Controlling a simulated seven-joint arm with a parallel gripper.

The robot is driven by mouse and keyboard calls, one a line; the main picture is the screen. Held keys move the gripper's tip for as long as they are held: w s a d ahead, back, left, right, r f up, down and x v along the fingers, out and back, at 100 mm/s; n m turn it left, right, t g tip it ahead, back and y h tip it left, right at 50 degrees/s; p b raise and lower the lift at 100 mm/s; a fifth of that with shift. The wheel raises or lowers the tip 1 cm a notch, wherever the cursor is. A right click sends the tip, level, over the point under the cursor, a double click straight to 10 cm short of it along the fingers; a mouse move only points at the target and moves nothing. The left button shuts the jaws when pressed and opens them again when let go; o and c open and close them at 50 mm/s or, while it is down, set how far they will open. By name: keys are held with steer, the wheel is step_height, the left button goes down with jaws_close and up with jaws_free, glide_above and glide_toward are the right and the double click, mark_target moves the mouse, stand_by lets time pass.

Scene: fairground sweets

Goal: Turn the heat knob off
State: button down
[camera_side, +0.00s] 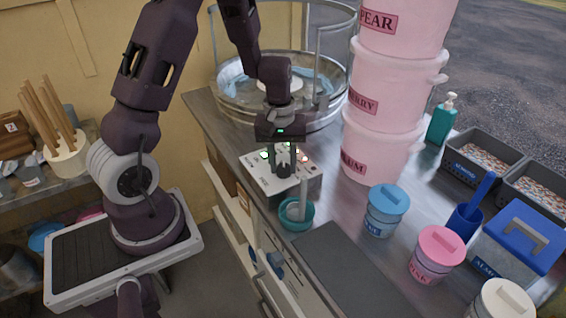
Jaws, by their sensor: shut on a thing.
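A white control box (262,178) stands on the steel counter in front of the candy floss bowl. Small lit lamps show on its top, green at the left and reddish at the right. My gripper (284,170) points down over the top of the box. Its dark fingers are shut on the heat knob, which they mostly hide. I cannot read which way the knob points.
A teal bowl (297,216) with a pale handle upright in it stands close in front of the box. Stacked pink tubs (380,150) rise to the right. The round metal bowl (235,95) is behind. Lidded jars, including a blue-lidded one (386,218), stand right. A dark mat (350,270) lies clear in front.

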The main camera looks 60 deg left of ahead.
mark_target(282, 167)
steer(key=shift+w, duration=0.1)
stand_by(0.3)
steer(key=c, duration=1)
jaws_free()
steer(key=r, duration=0.7)
steer(key=shift+s+a, duration=0.1)
steer(key=shift+s, duration=0.1)
steer(key=shift+r, duration=0.1)
